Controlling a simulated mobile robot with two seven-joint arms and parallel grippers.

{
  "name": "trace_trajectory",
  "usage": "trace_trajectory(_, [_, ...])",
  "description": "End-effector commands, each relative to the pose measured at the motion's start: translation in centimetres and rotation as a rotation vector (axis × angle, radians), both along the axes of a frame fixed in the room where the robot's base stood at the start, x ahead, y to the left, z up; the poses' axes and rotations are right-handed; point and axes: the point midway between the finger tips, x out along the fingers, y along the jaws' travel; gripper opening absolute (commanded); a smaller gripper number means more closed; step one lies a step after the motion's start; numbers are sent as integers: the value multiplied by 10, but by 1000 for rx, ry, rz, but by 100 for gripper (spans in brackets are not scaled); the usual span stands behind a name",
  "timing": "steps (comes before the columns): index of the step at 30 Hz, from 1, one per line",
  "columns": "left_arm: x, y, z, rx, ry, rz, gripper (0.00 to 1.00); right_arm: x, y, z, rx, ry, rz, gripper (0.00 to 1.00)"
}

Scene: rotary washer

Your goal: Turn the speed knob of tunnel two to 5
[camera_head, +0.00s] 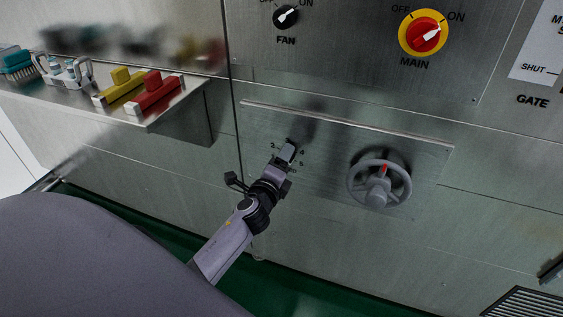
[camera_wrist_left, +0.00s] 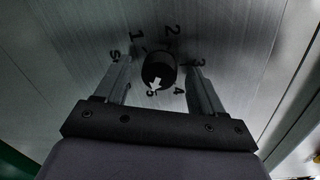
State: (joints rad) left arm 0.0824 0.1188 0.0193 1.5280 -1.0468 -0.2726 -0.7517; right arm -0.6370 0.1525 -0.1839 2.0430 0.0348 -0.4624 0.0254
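The black speed knob (camera_wrist_left: 158,68) sits on a steel panel in the left wrist view, ringed by the marks S, 1, 2, 3, 4 and 5. Its white arrow points down in that view, at or very close to the 5. My left gripper (camera_head: 285,157) is at the dial in the head view and hides most of the knob there. In the left wrist view its two fingers are apart, one on each side of the knob, with a visible gap on both sides. My right gripper is not in view.
A grey handwheel (camera_head: 379,184) stands out from the panel right of the dial. Above are the FAN switch (camera_head: 286,17) and the red and yellow MAIN switch (camera_head: 424,34). A shelf (camera_head: 190,91) at left holds a yellow block (camera_head: 119,88), a red block (camera_head: 154,94) and brushes.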

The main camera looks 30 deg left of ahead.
Motion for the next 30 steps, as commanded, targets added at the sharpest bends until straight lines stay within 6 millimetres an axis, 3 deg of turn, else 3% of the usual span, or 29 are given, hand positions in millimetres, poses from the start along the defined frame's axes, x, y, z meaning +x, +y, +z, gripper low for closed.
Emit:
trace_trajectory(10, [-6, -2, 0, -3, 0, 1, 68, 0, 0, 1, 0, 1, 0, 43])
trace_trajectory(22, [-56, -16, 3, -2, 1, 0, 68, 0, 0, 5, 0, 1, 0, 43])
trace_trajectory(30, [-69, -19, 5, -1, 0, 0, 68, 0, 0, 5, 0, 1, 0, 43])
